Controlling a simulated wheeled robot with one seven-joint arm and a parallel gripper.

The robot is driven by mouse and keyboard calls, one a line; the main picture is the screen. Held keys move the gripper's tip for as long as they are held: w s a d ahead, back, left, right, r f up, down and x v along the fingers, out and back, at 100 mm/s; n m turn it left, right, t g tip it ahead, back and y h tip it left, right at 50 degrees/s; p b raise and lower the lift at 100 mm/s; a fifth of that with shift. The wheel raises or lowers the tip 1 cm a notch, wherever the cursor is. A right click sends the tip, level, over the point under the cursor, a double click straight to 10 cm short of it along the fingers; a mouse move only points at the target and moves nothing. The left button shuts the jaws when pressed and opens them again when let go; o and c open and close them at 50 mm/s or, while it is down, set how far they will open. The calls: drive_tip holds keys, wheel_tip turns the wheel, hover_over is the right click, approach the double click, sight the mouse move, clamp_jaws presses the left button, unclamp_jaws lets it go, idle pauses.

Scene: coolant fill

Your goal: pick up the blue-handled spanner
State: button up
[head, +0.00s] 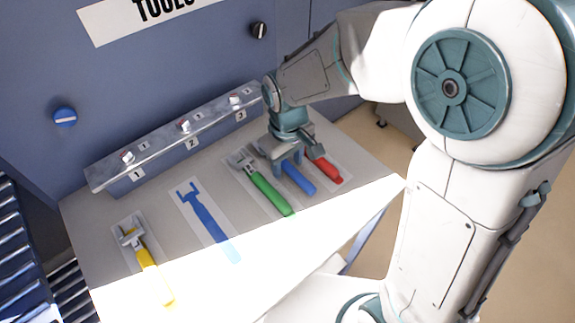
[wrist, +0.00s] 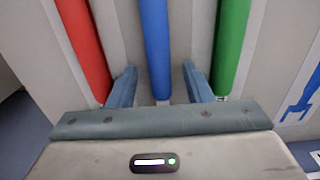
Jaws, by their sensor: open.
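The blue-handled spanner (head: 299,180) lies on the grey bench between the green and red ones. My gripper hides its head in the head view. In the wrist view its blue handle (wrist: 154,45) runs between the two fingers of my gripper (wrist: 160,85). The gripper is open, with a gap on both sides of the handle. In the head view my gripper (head: 289,160) is low over this spanner, fingers pointing down. I cannot tell how far the fingertips are above the bench.
The green-handled spanner (head: 268,190) and the red-handled spanner (head: 325,168) lie close on either side. A flat blue spanner outline (head: 208,222) and a yellow-handled spanner (head: 150,270) are further left. A numbered metal rail (head: 165,142) runs along the bench back.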

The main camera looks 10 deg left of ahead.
clamp_jaws()
drive_tip(key=shift+r, duration=0.2)
